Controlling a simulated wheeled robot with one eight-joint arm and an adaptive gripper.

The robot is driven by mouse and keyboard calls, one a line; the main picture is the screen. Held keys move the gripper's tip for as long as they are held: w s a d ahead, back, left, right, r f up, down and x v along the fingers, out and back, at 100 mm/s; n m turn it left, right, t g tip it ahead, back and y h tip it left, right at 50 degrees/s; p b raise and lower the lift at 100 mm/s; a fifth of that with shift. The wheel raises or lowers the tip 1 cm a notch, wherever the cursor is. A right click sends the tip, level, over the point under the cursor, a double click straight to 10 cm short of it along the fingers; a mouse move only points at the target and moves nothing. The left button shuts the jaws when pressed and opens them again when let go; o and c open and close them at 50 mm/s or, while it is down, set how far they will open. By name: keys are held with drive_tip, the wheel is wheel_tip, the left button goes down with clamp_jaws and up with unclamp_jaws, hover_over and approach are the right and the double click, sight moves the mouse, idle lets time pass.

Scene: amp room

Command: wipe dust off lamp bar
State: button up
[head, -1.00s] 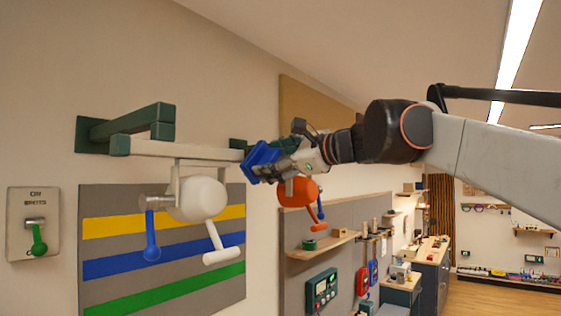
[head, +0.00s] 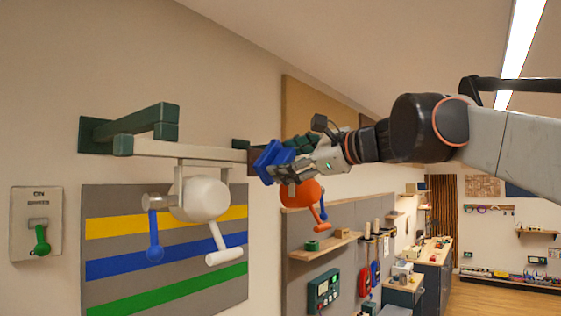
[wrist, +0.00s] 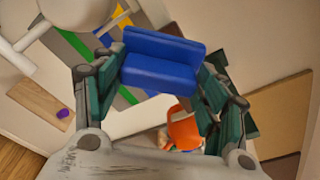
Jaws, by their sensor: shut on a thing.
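The lamp bar (head: 190,150) is a pale beam with dark green brackets, running along the wall in the head view. A stretch at its right (head: 259,158) looks dark brown beside the pale part. A white lamp (head: 200,200) and an orange lamp (head: 297,195) hang below it. My gripper (head: 282,163) is shut on a blue block (head: 268,160), which is at the dark stretch. Whether the block touches the bar I cannot tell. In the wrist view the blue block (wrist: 160,62) sits between the green fingers, and the orange lamp (wrist: 184,130) shows behind.
A striped panel (head: 110,270) is on the wall behind the white lamp. A switch plate with a green lever (head: 41,240) is at the left. Wall shelves (head: 325,245) and a workbench (head: 432,260) stand at the right. The ceiling space above the bar is clear.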

drive_tip(key=shift+v, duration=0.8)
drive_tip(key=shift+w+f, duration=0.1)
drive_tip(key=shift+v, duration=1.55)
drive_tip(key=shift+w+d+f, duration=0.1)
drive_tip(key=shift+d, duration=0.05)
